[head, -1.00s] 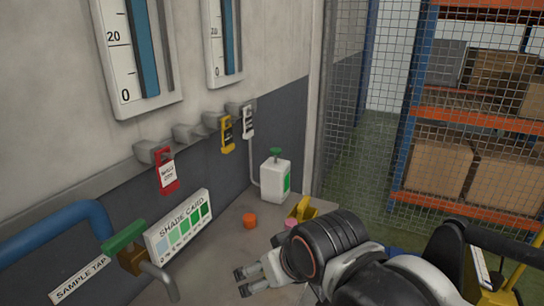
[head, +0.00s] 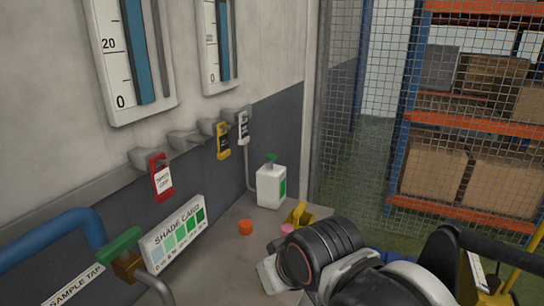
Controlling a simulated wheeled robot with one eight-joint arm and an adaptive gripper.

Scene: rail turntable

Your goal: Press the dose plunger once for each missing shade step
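The dose plunger is a green knob (head: 271,158) on top of a white bottle (head: 268,188) with a green side panel, standing upright at the back of the grey counter. The shade card (head: 175,235) stands against the wall at the left, with a row of patches from pale blue to dark green. My gripper (head: 269,276) is low in the picture, in front of the bottle and apart from it. Its fingers are mostly hidden or turned away, so I cannot tell whether they are open.
A green-handled sample tap (head: 121,246) stands at the left. An orange cap (head: 246,227), a pink piece (head: 287,229) and a yellow scoop-like object (head: 299,213) lie between the bottle and my arm. Red (head: 161,177), yellow and white tags hang on the wall. A mesh fence (head: 350,130) is at the right.

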